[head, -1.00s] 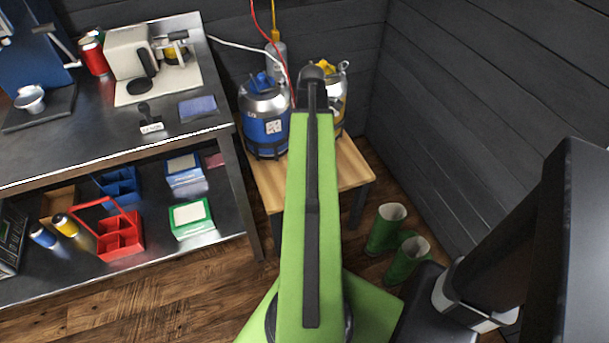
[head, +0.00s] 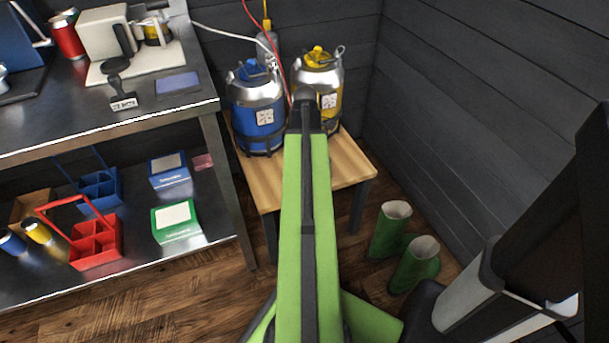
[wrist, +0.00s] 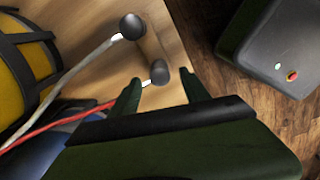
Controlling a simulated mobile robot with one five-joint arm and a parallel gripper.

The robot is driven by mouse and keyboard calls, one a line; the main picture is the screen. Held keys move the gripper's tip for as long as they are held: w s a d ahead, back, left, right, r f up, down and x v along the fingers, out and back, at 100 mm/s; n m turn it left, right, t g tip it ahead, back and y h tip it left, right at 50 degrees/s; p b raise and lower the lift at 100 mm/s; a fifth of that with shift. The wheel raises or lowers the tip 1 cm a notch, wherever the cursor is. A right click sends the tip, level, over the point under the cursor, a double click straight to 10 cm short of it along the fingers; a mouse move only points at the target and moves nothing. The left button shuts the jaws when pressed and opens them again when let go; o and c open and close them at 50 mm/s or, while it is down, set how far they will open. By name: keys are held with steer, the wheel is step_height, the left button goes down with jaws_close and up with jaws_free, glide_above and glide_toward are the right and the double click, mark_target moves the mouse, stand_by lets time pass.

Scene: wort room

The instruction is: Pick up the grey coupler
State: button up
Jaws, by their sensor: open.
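In the wrist view two dark grey round-headed couplers are above the wooden stand. One (wrist: 132,26) ends the whitish hose, upper left; the other (wrist: 158,71) ends the red hose. Both look alike in colour, so I cannot tell which is meant by the grey coupler. My gripper (wrist: 160,78) is open, its dark green fingers either side of the red-hose coupler in the picture; no contact shows and depth is unclear. In the head view my green arm hides the gripper and the couplers.
The wooden stand (head: 348,165) bears a blue keg (head: 257,112) and a yellow keg (head: 319,78), with a grey cylinder (head: 267,45) behind. Green boots (head: 415,265) stand on the floor to its right. A metal shelf table (head: 165,115) is at left, dark walls behind.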

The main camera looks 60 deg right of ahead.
step_height(320, 180, down, 3)
steer(key=shift+f+b, duration=0.15)
steer(key=shift+b, duration=0.85)
steer(key=shift+c, duration=0.2)
jaws_close()
steer(key=shift+r+p, duration=0.25)
steer(key=shift+p, duration=0.05)
step_height(320, 180, up, 4)
steer(key=p, duration=0.4)
steer(key=shift+r, duration=0.25)
steer(key=s+d+r+p, duration=0.1)
steer(key=s+r+p, duration=0.5)
steer(key=s, duration=0.5)
steer(key=shift+s+d+r+p, duration=0.15)
steer(key=shift+s+d+p, duration=0.15)
steer(key=shift+s+p, duration=0.05)
steer(key=shift+w+a, duration=0.1)
